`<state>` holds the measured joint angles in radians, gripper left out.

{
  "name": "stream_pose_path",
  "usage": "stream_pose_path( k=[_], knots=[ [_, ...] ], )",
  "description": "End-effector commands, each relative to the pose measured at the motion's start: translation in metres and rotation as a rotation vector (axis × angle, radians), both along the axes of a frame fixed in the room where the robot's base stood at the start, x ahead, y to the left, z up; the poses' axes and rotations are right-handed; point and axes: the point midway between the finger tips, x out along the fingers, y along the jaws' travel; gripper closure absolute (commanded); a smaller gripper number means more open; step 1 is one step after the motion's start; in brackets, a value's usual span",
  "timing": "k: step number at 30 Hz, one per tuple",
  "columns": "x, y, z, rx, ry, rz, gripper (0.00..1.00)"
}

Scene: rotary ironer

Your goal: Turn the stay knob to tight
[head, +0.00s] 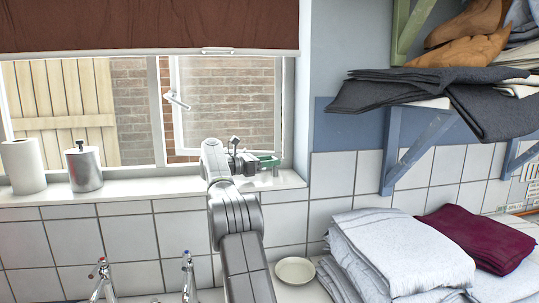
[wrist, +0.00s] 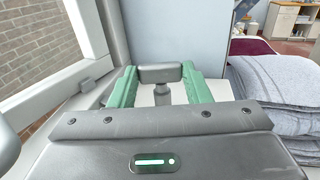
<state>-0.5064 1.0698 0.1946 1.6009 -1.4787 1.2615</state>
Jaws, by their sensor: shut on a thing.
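The stay knob (wrist: 161,74) is a small grey block on a short round post, seen in the wrist view between the green fingers of my gripper (wrist: 159,80). One finger lies along each side of it and the jaws are shut on it. In the head view my gripper (head: 268,161) is at the right end of the window sill, by the lower right corner of the window. The knob is hard to make out there. No mark for tight or loose shows.
The window frame (wrist: 75,70) stands close on the left in the wrist view. A window handle (head: 177,100), a paper roll (head: 23,166) and a metal canister (head: 84,168) are further left. Folded towels (head: 400,250) and a bowl (head: 295,270) are below right; a shelf bracket (head: 415,150) is above.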

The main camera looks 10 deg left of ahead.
Motion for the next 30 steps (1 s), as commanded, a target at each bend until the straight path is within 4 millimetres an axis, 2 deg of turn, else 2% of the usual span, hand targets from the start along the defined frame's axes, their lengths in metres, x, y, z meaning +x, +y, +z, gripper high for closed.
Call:
stream_pose_path(
  k=[17, 18, 21, 30],
  knots=[
    [-0.0001, 0.0010, 0.0000, 0.000, -0.002, -0.022, 0.79],
    [-0.0001, 0.0010, 0.0001, 0.000, -0.002, -0.022, 0.53],
    [-0.0001, 0.0009, 0.0002, 0.000, -0.002, -0.022, 0.35],
    [-0.0008, 0.0017, 0.0002, 0.000, -0.002, -0.023, 0.35]
  ],
)
